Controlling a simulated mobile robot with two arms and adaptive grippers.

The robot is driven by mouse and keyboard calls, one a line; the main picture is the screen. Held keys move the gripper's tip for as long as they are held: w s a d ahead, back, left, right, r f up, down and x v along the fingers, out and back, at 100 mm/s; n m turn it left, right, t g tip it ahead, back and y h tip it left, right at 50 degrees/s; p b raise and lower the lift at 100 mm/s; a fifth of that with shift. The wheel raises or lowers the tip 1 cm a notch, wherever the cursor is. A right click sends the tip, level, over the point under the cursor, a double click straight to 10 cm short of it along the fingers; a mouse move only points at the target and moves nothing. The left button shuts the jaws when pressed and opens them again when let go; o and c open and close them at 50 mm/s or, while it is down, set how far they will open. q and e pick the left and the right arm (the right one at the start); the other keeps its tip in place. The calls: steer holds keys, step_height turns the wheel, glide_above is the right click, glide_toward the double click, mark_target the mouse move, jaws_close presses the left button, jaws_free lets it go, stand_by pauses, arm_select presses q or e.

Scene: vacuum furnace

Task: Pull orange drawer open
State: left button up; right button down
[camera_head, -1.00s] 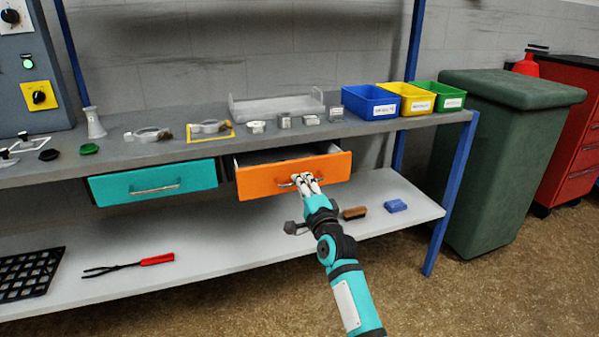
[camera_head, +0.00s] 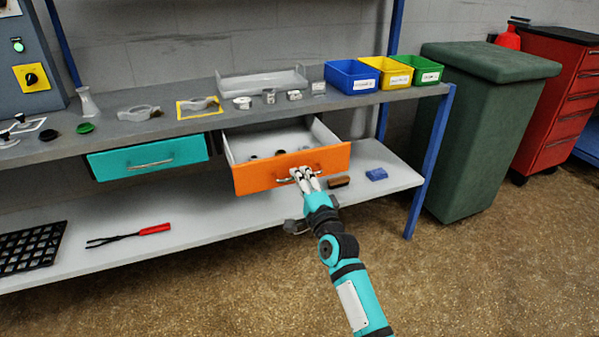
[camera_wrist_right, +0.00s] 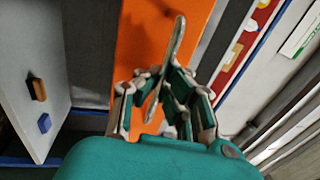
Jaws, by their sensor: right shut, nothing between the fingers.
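The orange drawer (camera_head: 262,178) hangs under the workbench and is pulled well out. Its grey inside shows, with a few small dark items in it. Its metal handle (camera_head: 284,180) is on the front; in the right wrist view the handle (camera_wrist_right: 176,45) runs up from the gripper's fingers across the orange front (camera_wrist_right: 135,50). My right gripper (camera_head: 305,176) is at the right part of the handle with its fingers shut, and it also shows in the right wrist view (camera_wrist_right: 163,90). The fingers hide part of the handle. My left gripper is not in view.
A shut teal drawer (camera_head: 150,158) is left of the orange one. Blue (camera_head: 351,78), yellow (camera_head: 388,73) and green (camera_head: 420,70) bins stand on the bench. The lower shelf holds a brown brush (camera_head: 339,182) and a blue block (camera_head: 376,174). Floor in front is free.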

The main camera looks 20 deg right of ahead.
steer(key=shift+f, duration=0.1)
steer(key=c, duration=1.4)
jaws_free()
steer(key=shift+s, duration=0.1)
steer(key=s, duration=0.4)
steer(key=s+f, duration=0.1)
steer(key=s, duration=0.2)
steer(key=s+f, duration=0.1)
steer(key=s, duration=0.3)
steer(key=shift+s+d+f, duration=0.1)
steer(key=shift+s+d, duration=0.1)
steer(key=shift+s, duration=0.1)
